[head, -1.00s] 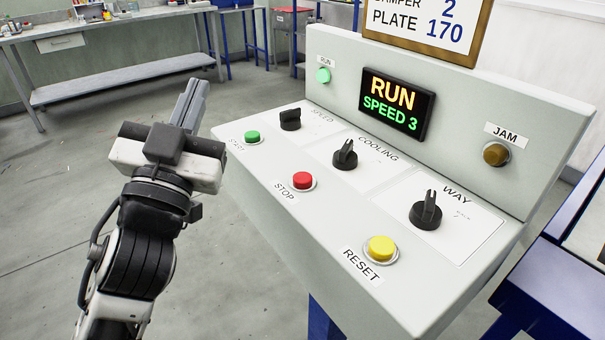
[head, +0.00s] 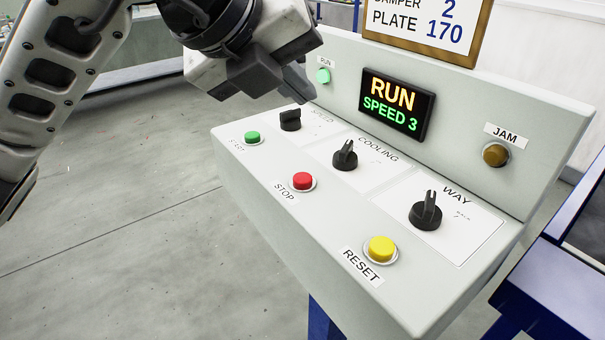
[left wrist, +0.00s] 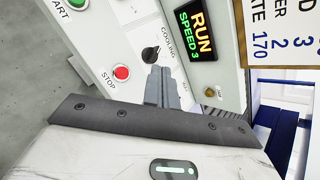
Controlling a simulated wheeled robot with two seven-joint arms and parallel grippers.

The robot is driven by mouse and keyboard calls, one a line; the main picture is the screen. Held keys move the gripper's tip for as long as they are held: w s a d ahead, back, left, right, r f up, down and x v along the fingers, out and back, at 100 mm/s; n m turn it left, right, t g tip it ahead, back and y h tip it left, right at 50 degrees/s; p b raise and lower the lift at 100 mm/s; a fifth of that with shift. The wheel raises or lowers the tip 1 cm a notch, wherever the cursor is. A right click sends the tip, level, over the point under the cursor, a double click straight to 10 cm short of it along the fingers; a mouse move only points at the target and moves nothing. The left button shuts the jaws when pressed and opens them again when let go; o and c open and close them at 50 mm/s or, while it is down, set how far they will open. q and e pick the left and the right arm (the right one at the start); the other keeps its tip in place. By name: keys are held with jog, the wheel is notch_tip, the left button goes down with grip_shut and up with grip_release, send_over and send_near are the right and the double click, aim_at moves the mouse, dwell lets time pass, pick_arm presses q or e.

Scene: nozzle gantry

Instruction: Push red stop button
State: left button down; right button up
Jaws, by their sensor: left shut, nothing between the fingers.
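The red stop button (head: 302,181) sits in a pale ring on the sloped panel of the grey console, above the STOP label. It also shows in the left wrist view (left wrist: 121,73), to the left of the fingers. My left gripper (head: 299,88) is shut and empty. In the head view it is at the top, above the back left of the panel, up and away from the stop button. In the left wrist view its closed fingers (left wrist: 160,86) point over the panel near the COOLING knob. My right gripper is not in view.
On the console are a green start button (head: 252,137), a yellow reset button (head: 381,249), black knobs (head: 345,155) and a lit display (head: 397,104) reading RUN SPEED 3. A brown JAM lamp (head: 496,154) is at right. The floor left of the console is clear.

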aim_at(297, 182)
pick_arm(q)
jog(key=shift+f, duration=0.1)
